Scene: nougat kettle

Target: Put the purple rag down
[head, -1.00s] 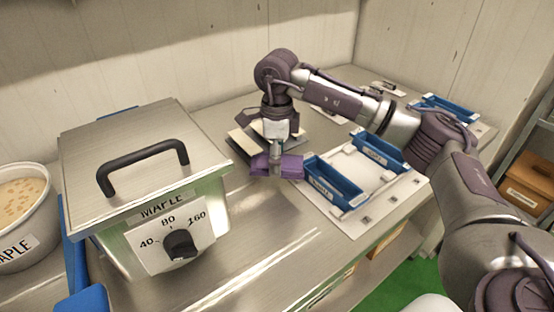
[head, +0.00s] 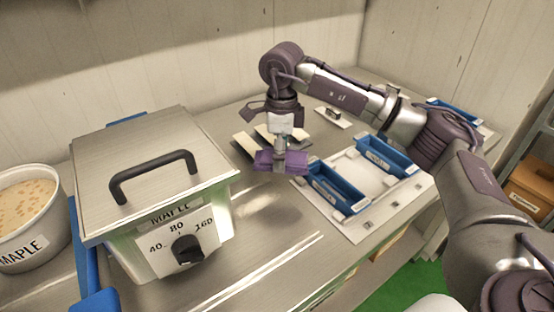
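The purple rag (head: 268,163) is at the fingers of my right gripper (head: 281,152), between the kettle and the blue trays. The gripper points down and appears shut on the rag, whose ends stick out to both sides. I cannot tell whether the rag touches the counter (head: 265,205). My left gripper is not in view.
The steel kettle (head: 210,165) labelled MAPLE, with a black handle and dial, stands at left. A pot of nuts (head: 28,240) is beside it. Blue trays (head: 335,188) sit on a white board (head: 350,225) at right. Dark and pale flat pieces (head: 246,142) lie behind the rag.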

